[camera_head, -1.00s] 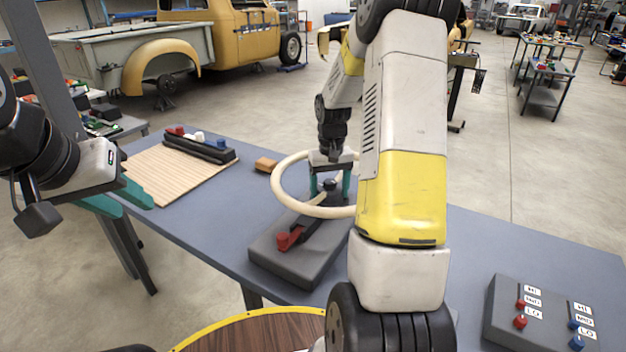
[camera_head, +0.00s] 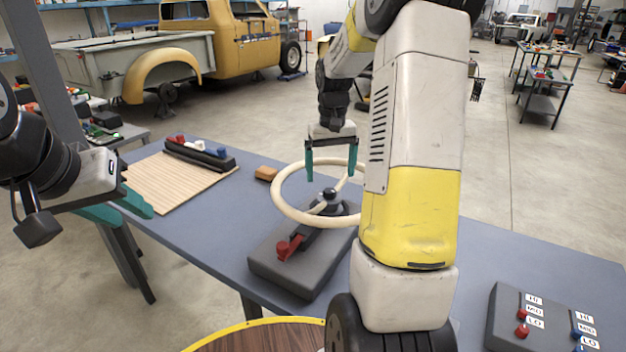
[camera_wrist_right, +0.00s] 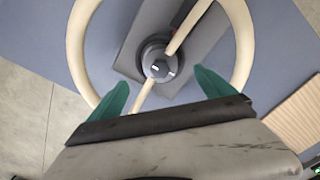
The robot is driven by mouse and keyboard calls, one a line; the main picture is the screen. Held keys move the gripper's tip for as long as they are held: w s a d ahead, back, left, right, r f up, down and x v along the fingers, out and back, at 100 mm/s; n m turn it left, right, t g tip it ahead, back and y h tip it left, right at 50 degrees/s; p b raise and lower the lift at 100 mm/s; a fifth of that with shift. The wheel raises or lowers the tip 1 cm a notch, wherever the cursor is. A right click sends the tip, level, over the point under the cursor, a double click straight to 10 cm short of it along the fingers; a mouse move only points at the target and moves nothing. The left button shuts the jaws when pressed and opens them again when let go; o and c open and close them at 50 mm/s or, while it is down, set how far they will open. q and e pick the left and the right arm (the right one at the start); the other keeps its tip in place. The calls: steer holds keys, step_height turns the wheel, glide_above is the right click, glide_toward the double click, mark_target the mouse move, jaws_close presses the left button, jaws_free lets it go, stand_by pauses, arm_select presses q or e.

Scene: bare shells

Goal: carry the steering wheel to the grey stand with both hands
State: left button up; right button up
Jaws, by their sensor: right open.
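The steering wheel (camera_head: 276,196) has a cream rim, cream spokes and a dark hub. It lies roughly level at the far end of the dark grey stand (camera_head: 318,262), its hub over the stand; I cannot tell exactly how it is seated. My right arm hides the wheel's right edge. The wheel (camera_wrist_right: 75,45) and hub also show in the right wrist view. My right gripper (camera_head: 331,177) is open and empty above the wheel, its teal fingers (camera_wrist_right: 162,80) apart from the rim. My left gripper (camera_head: 137,217) is open and empty at the table's left edge.
A red lever (camera_head: 289,246) sits on the stand's near end. A wooden slatted mat (camera_head: 170,185), a dark rack with coloured knobs (camera_head: 200,157) and an orange-brown block (camera_head: 266,173) lie at left. A switch box (camera_head: 510,320) stands at right. The table's right part is largely clear.

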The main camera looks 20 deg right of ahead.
mark_target(330, 191)
steer(key=s+a+r+t, duration=0.1)
steer(key=s+a+r, duration=0.2)
steer(key=s+r, duration=0.25)
steer(key=s+a+r+t, duration=0.2)
steer(key=s+a+r, duration=0.2)
steer(key=r, duration=0.2)
steer(key=s+a+t+y, duration=0.1)
steer(key=s+a, duration=0.2)
steer(key=s, duration=0.3)
steer(key=s+a+r+n+t+y, duration=0.1)
steer(key=s+a+t, duration=0.1)
steer(key=s, duration=0.5)
steer(key=shift+s+a, duration=0.25)
steer(key=shift+a, duration=0.15)
